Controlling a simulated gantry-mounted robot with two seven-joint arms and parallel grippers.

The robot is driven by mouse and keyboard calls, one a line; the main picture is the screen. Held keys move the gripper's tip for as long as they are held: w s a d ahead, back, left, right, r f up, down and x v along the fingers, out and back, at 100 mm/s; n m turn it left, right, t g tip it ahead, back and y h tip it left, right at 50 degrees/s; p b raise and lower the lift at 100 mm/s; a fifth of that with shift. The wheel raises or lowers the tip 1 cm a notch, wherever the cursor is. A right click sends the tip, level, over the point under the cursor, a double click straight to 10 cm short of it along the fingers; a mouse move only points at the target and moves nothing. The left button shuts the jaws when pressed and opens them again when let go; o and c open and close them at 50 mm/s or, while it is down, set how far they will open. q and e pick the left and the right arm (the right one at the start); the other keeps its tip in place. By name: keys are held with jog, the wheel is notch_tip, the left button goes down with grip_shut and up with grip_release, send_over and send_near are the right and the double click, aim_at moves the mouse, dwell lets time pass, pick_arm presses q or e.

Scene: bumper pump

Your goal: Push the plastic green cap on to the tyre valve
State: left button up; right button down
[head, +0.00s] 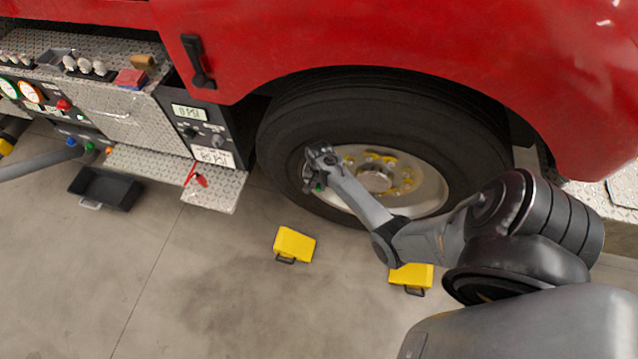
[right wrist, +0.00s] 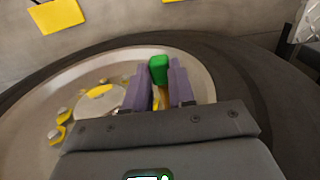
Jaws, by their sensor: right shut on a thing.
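The green cap (right wrist: 158,69) sits between the two purple fingertips of my right gripper (right wrist: 157,80) in the right wrist view. The gripper is shut on it. In the head view my right gripper (head: 318,181) is at the left part of the wheel rim, beside the black tyre (head: 285,135). A bit of the green cap (head: 319,187) shows under it. I cannot make out the tyre valve; the gripper may hide it. I cannot tell whether the cap touches it. My left gripper is not in view.
The silver wheel rim (head: 425,178) has yellow-marked nuts around its hub. Yellow chocks (head: 294,244) (head: 411,274) lie on the floor. A black tray (head: 105,188) and a gauge panel (head: 205,130) are at left. The red truck body (head: 400,35) overhangs the wheel.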

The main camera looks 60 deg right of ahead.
jog(key=shift+p, duration=0.35)
dwell(0.5)
jog(key=shift+w+d, duration=0.1)
jog(key=shift+d, duration=0.25)
dwell(0.6)
jog(key=c, duration=0.9)
grip_release()
jog(key=shift+o, duration=0.2)
jog(key=shift+r, duration=0.1)
